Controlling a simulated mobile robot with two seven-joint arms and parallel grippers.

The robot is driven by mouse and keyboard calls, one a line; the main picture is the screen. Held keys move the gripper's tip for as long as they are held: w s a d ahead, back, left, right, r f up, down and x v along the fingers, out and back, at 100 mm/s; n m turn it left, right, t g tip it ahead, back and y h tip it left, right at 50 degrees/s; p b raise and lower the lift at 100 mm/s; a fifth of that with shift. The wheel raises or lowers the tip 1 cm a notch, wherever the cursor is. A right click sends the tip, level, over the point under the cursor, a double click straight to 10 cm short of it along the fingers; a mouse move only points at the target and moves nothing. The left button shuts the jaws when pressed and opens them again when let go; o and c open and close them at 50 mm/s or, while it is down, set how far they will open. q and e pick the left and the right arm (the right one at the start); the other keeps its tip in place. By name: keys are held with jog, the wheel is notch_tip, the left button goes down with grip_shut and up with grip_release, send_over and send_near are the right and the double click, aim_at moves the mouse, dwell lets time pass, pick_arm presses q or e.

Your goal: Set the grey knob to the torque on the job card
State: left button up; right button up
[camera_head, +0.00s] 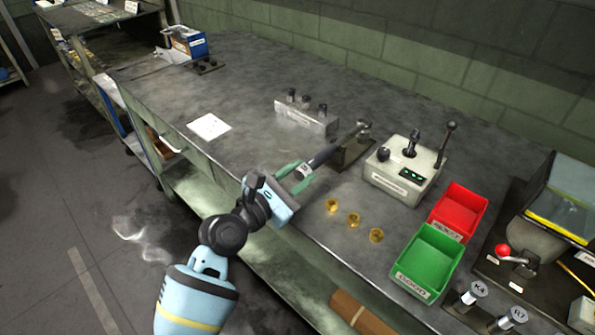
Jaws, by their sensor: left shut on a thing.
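A dark wrench-like tool (324,155) lies slanted, its metal head over a dark stand (352,152). The light grey piece at its near end looks like the grey knob (303,170). My left gripper (301,177), with green fingers, is shut on this grey knob; the fingers hide part of it, and any scale on it is too small to read. A white sheet (209,126), perhaps the job card, lies flat on the bench at the left; its text is unreadable. My right gripper is not in view.
A grey box (405,172) with levers and a green display stands to the right. Several brass rings (353,220) lie in front of it. A red bin (459,212) and green bin (428,262) are at the right. A block with dark pegs (306,117) stands behind.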

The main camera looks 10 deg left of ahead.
pick_arm(q)
jog(key=shift+m+p, duration=0.4)
jog(key=shift+m, duration=1.2)
jog(key=o, duration=1)
jog(key=shift+v, duration=3.95)
